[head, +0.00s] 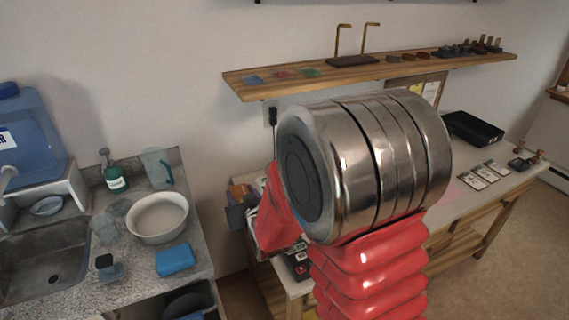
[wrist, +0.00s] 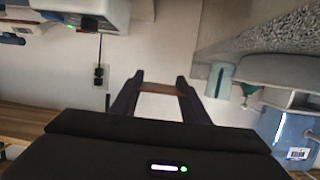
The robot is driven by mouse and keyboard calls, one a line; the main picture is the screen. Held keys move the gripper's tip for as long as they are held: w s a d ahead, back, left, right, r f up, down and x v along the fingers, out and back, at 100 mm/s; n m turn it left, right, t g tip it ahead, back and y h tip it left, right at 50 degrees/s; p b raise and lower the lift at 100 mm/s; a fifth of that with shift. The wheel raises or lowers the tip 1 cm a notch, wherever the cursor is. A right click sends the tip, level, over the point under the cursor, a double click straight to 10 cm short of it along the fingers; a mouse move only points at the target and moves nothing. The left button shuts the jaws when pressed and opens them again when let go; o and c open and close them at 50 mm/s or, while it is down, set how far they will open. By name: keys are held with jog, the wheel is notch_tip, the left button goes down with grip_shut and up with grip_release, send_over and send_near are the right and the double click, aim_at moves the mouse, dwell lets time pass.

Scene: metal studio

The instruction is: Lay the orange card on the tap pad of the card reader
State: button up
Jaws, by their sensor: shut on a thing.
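In the wrist view my gripper (wrist: 159,84) has its two dark fingers on either side of a thin orange-brown strip, which looks like the orange card (wrist: 161,89) seen nearly edge-on. The card is held clear of any surface, with the pale wall behind it. In the head view my arm hides the gripper and the card. A dark device with a white label (head: 298,263) sits at the bench's near left end, partly hidden by my arm; I cannot tell whether it is the card reader. No tap pad can be made out.
A stone counter (head: 190,283) at left carries a white bowl (head: 158,217), a blue cloth (head: 175,260) and a soap bottle (head: 114,175). The bench holds a black tray (head: 473,128) and several small cards. A wooden shelf (head: 290,88) runs above. Floor lies between counter and bench.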

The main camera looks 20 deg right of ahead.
jog(key=s+d+f+m+h, duration=0.1)
jog(key=s+d+f+h, duration=0.15)
jog(key=d, duration=0.85)
jog(key=s+d+f+m+h, duration=0.15)
jog(key=s+d, duration=0.25)
jog(key=d, duration=0.7)
jog(key=s+d+f+m+h, duration=0.1)
jog(key=s+d+f, duration=0.15)
jog(key=d, duration=0.85)
jog(key=s+n+y, duration=0.2)
jog(key=s+y, duration=0.1)
jog(key=s+n+y, duration=0.1)
jog(key=s+y, duration=0.1)
jog(key=shift+a+f+n, duration=0.25)
jog(key=shift+a, duration=0.05)
jog(key=shift+w+a+r+y, duration=0.15)
jog(key=shift+a+y, duration=0.15)
jog(key=shift+a, duration=0.25)
jog(key=shift+f, duration=2.95)
